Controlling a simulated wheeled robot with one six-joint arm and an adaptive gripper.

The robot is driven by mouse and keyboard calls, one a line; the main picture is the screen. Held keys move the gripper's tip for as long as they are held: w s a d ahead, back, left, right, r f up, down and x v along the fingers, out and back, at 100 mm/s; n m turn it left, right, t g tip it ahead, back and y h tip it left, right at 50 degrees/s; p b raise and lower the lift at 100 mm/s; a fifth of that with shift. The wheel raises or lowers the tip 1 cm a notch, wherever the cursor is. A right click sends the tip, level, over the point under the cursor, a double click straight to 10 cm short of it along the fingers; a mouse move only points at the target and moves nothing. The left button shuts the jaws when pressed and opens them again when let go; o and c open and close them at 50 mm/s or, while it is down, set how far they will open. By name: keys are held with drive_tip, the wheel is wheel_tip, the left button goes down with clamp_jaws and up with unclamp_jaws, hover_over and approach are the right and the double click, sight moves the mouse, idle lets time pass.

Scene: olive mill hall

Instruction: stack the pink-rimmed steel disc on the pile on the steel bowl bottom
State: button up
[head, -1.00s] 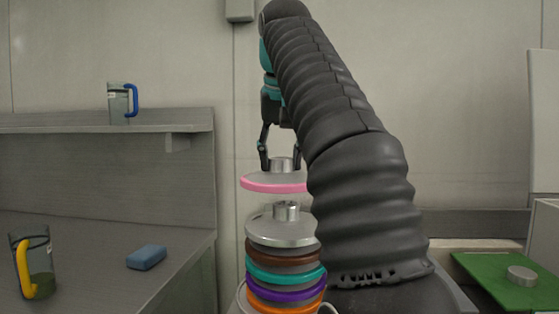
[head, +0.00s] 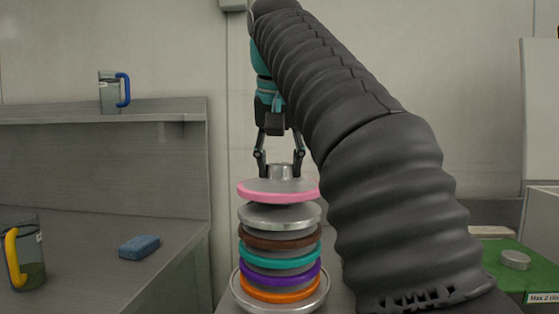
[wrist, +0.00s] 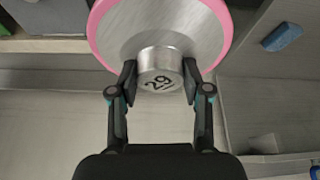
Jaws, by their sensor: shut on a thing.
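The pink-rimmed steel disc (head: 278,191) hangs level from my gripper (head: 279,166), which is shut on its central steel knob. In the wrist view, my gripper (wrist: 160,82) has a finger on each side of the knob, and the pink-rimmed disc (wrist: 205,38) fills the top. The disc is right above the pile; I cannot tell whether it touches. The pile has a plain steel disc (head: 279,217) on top, then brown-rimmed (head: 279,238), teal-rimmed (head: 280,257), purple-rimmed (head: 279,276) and orange-rimmed (head: 280,295) discs. The steel bowl bottom (head: 322,301) is under them. The plain disc's knob is hidden.
At left, a jug with a yellow handle (head: 22,255) and a blue sponge (head: 139,247) are on the counter (head: 175,262). A jug with a blue handle (head: 110,93) stands on the shelf (head: 170,109). At right, a small steel piece (head: 515,260) lies on a green board (head: 490,253).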

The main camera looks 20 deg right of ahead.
drive_tip(key=shift+f, duration=0.4)
drive_tip(key=o, duration=0.9)
drive_tip(key=shift+r, duration=0.1)
drive_tip(key=shift+v, duration=1.45)
drive_tip(key=s+a, duration=0.1)
drive_tip(key=s, duration=0.2)
drive_tip(key=s+a, duration=0.1)
drive_tip(key=s, duration=0.3)
drive_tip(key=s+a, duration=0.2)
drive_tip(key=s, duration=0.2)
drive_tip(key=shift+s, duration=0.25)
